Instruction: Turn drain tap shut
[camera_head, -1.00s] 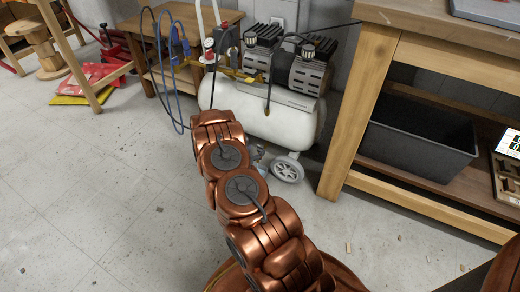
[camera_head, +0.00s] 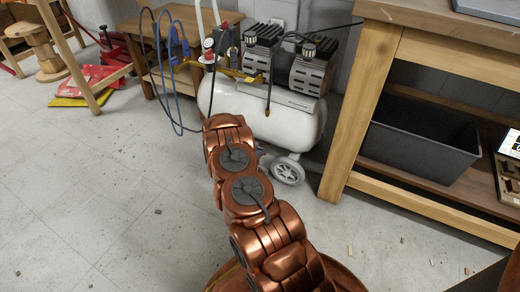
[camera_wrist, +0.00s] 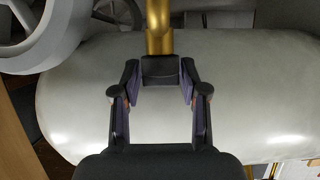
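The white compressor tank (camera_head: 270,115) stands in the head view and fills much of the wrist view (camera_wrist: 240,95). In the wrist view a brass stem (camera_wrist: 159,25) ends in a dark block (camera_wrist: 160,68), which looks like the drain tap and its handle. My gripper (camera_wrist: 160,75) has one finger on each side of this block, with the fingertips close to its sides. The fingers are apart, and I cannot tell whether they touch the block. In the head view my copper arm hides the gripper and the tap.
A compressor wheel (camera_head: 287,171) is near my arm, and a wheel also shows at upper left in the wrist view (camera_wrist: 45,40). A wooden bench (camera_head: 350,130) with a black bin (camera_head: 415,140) stands right. Blue hose (camera_head: 165,85) hangs left. The left floor is mostly clear.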

